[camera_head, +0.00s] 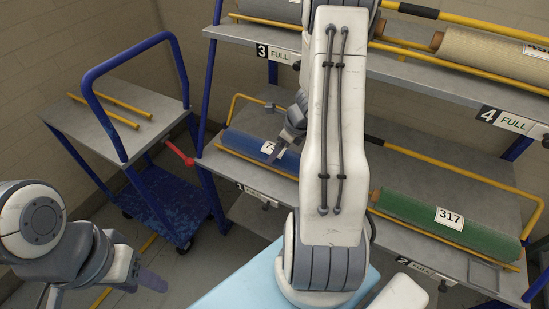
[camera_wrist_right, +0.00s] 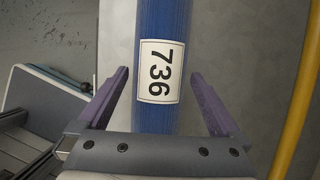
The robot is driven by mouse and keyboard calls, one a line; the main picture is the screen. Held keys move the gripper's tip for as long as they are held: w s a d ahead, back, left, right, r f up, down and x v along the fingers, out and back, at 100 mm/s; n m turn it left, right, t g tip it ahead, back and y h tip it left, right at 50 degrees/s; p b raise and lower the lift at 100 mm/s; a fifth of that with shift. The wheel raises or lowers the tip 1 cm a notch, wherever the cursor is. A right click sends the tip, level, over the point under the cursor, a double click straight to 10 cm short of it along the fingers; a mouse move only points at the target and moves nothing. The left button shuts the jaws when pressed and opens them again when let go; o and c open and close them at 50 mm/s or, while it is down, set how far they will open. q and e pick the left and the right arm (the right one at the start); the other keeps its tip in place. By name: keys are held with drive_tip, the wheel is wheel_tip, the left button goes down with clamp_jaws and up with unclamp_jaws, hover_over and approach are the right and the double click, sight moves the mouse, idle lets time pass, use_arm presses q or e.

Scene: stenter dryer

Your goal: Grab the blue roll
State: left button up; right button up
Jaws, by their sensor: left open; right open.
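The blue roll (camera_head: 238,142) lies on the lower shelf of the rack, in slot 1, partly hidden behind my right arm. In the right wrist view the blue roll (camera_wrist_right: 163,30) runs up the picture, with a white label reading 736. My right gripper (camera_wrist_right: 162,85) is open, with one purple finger on each side of the roll; I cannot tell whether they touch it. In the head view my right gripper (camera_head: 279,147) is over the roll by its label. My left gripper (camera_head: 152,281) is open and empty at the lower left, away from the rack.
A green roll (camera_head: 410,208) labelled 317 lies in slot 2 at right. A beige roll (camera_head: 480,50) lies on the upper shelf (camera_head: 400,70) above. Yellow bars edge the shelves. A blue-framed cart (camera_head: 75,125) with yellow rods stands at left.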

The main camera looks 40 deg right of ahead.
drive_tip(key=b+x, duration=0.1)
drive_tip(key=x, duration=0.2)
drive_tip(key=shift+w+f, duration=0.1)
clamp_jaws()
